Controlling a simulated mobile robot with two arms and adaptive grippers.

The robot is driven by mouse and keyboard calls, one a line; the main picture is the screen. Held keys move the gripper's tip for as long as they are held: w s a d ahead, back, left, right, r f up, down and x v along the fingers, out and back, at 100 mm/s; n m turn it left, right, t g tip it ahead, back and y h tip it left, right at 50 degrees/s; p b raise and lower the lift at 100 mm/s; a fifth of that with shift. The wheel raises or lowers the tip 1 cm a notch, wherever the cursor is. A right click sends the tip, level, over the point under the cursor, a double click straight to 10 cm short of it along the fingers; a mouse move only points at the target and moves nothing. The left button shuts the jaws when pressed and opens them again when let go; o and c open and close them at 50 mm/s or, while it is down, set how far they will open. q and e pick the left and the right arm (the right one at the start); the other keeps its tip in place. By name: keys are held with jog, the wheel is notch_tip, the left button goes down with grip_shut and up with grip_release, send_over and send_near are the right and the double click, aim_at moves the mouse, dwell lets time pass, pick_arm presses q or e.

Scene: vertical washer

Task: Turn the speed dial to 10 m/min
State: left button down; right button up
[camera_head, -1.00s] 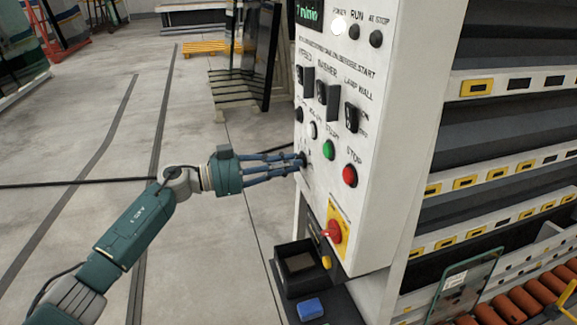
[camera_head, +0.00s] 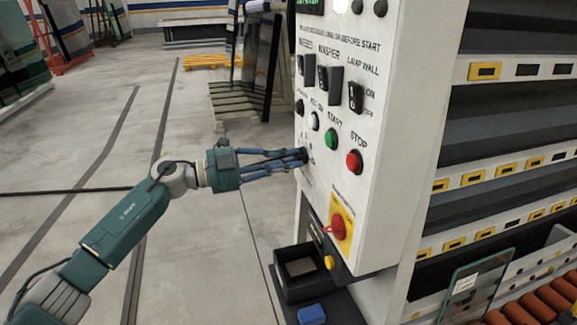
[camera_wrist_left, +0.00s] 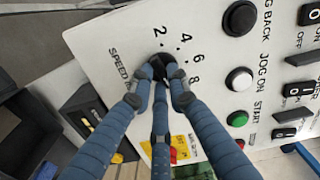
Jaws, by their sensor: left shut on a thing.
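The black speed dial (camera_wrist_left: 158,66) is on the white control panel (camera_wrist_left: 110,40), with the numbers 2, 4, 6, 8 printed around it in the left wrist view. My left gripper (camera_wrist_left: 160,80) is shut on the dial, and its blue fingers hide most of it and part of its scale. In the head view my left gripper (camera_head: 300,156) reaches the panel's lower left from the left. The display (camera_head: 310,5) at the panel's top is cut off by the frame edge, and I cannot read its value. My right gripper is not in view.
The green start button (camera_head: 331,139), red stop button (camera_head: 354,162) and white jog button (camera_head: 313,121) sit close to the dial. A red rotary switch (camera_head: 336,229) is below. A black box (camera_head: 300,272) stands under the panel.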

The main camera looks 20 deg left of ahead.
pick_arm(q)
jog(key=shift+f+m+b, duration=0.1)
jog(key=shift+m+b, duration=0.2)
jog(key=shift+m, duration=0.3)
jog(key=c, duration=1.7)
grip_release()
jog(key=shift+o, duration=0.2)
jog(key=shift+a, duration=0.1)
jog(key=v, duration=1.2)
